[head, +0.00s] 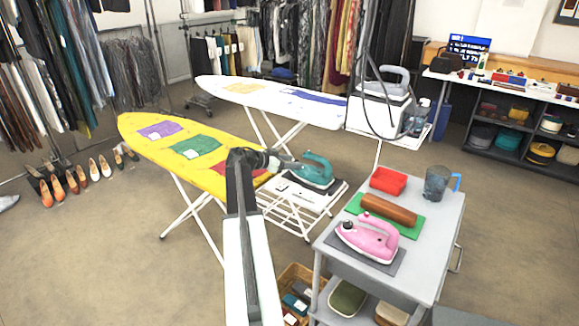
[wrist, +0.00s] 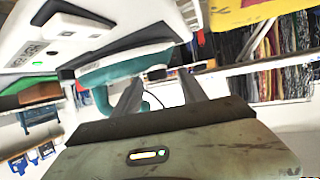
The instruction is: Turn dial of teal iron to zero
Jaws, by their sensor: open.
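The teal iron (head: 316,171) rests on a dark pad on the white stand at the right end of the yellow ironing board. In the wrist view the teal iron (wrist: 125,68) appears turned over, close beyond my fingers. A small dark part (wrist: 157,74), perhaps its dial, shows between the fingertips; its setting cannot be read. My gripper (head: 287,163) is at the iron's left side in the head view. In the wrist view my gripper (wrist: 160,80) is open, with a finger on either side of the dark part. Contact cannot be told.
The yellow ironing board (head: 140,125) lies left, a white ironing board (head: 270,95) behind.

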